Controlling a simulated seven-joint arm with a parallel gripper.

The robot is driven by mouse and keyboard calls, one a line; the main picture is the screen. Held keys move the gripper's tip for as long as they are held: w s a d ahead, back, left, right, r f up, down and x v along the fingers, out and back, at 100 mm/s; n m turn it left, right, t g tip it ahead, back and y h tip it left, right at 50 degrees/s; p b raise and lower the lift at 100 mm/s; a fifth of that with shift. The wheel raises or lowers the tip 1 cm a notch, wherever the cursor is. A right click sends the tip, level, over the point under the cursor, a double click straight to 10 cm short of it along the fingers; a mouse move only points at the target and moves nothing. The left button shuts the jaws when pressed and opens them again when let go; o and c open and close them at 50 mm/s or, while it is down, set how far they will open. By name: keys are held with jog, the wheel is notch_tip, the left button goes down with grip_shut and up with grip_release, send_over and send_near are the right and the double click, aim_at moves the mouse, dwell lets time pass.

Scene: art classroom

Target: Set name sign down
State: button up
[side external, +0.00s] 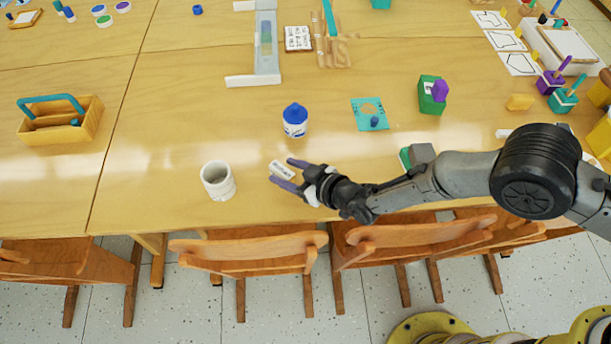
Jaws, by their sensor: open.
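The name sign (282,170) is a small white piece with dark marks on it. It is at the front part of the wooden table (340,100), between the white mug and my gripper. My gripper (287,172) is open, its two purple-grey fingers pointing left, one on the far side of the sign and one on the near side. The sign lies between the fingertips. I cannot tell from this view whether either finger touches it, or whether it rests fully on the table.
A white mug (217,181) stands left of my gripper. A blue-capped white bottle (295,121) stands behind it. A teal card (370,114) and a green box with a purple piece (433,94) are to the right. Chairs (250,250) line the front edge.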

jog(key=v, duration=1.1)
jog(key=shift+s+d+r, duration=0.1)
jog(key=shift+s+r, duration=0.05)
jog(key=shift+s, duration=0.05)
jog(key=shift+w+d+r, duration=0.15)
jog(key=shift+w+r, duration=0.05)
jog(key=shift+r, duration=0.1)
jog(key=w+d+r+m+h, duration=0.3)
jog(key=d+r+m+h, duration=0.15)
jog(key=d+r, duration=1.65)
jog(key=s+d+r+m+g+h, duration=0.1)
jog(key=s+d+r, duration=0.1)
jog(key=s+d, duration=0.4)
jog(key=s+d+r+m+g+h, duration=0.1)
jog(key=s+d+r+h, duration=0.15)
jog(key=s+d, duration=0.45)
jog(key=s+d+m+g+h, duration=0.1)
jog(key=s+d+m, duration=0.1)
jog(key=s+d, duration=0.6)
jog(key=s, duration=0.3)
jog(key=shift+s+d+m, duration=0.35)
